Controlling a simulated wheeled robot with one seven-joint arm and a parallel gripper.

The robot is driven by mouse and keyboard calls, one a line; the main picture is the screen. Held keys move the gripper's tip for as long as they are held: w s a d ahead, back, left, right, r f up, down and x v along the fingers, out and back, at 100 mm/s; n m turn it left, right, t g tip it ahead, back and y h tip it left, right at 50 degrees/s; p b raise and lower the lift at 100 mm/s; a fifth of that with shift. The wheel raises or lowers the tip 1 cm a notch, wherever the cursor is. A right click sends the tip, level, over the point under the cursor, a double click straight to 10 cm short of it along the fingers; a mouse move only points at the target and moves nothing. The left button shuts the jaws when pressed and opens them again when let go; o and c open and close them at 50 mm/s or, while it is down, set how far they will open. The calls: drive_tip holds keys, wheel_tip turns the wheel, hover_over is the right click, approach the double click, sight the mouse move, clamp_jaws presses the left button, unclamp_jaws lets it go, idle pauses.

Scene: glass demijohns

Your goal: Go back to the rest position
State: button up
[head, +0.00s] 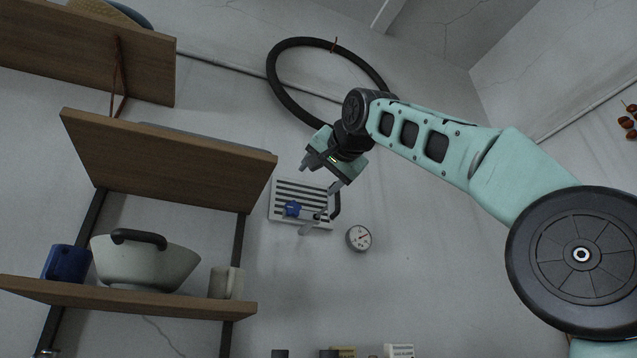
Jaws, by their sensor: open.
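My arm, pale teal, reaches in from the right of the head view and is raised against the grey wall. My gripper (319,187) hangs at its end, in front of the wall near a white slatted vent. Its jaws are apart and I see nothing between them. No demijohn shows in this view.
Wooden shelves (165,160) stand at the left, with a basket (145,262), a blue mug (66,262) and a pale mug (226,282) on the lower board. A black hose loop (275,75), the vent (290,190) and a round gauge (358,238) are on the wall.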

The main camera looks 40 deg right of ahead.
idle(0.4)
